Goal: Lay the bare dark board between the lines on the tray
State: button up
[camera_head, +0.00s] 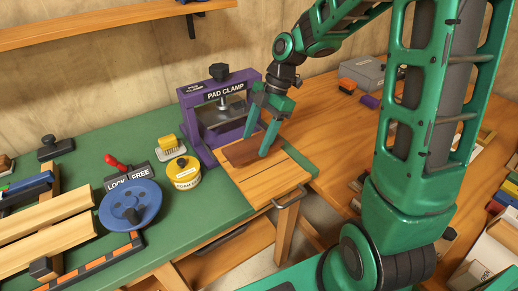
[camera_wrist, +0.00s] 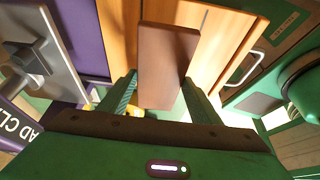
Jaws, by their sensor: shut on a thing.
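The bare dark board (camera_head: 243,152) is a flat brown rectangle over the back part of the light wooden tray (camera_head: 265,188). My gripper (camera_head: 257,146) points down at it and is shut on it. In the wrist view the board (camera_wrist: 166,68) sits between my two green fingers (camera_wrist: 160,98), with its far end over the tray planks (camera_wrist: 222,52). A thin dark line crosses the tray in front of the board; other lines are hard to make out. I cannot tell whether the board touches the tray.
The purple pad clamp (camera_head: 187,97) stands right behind the tray. To the left are a yellow tin (camera_head: 184,177), a blue handwheel (camera_head: 131,204), a lock/free lever (camera_head: 113,161) and wooden rails (camera_head: 45,216). A wooden bench (camera_head: 325,125) lies to the right.

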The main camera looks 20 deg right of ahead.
jog(key=shift+s+d+f, duration=0.15)
jog(key=shift+d+f, duration=0.15)
jog(key=shift+d, duration=0.05)
jog(key=shift+f, duration=1.95)
jog(key=o, duration=1.1)
jog(key=v, duration=1.2)
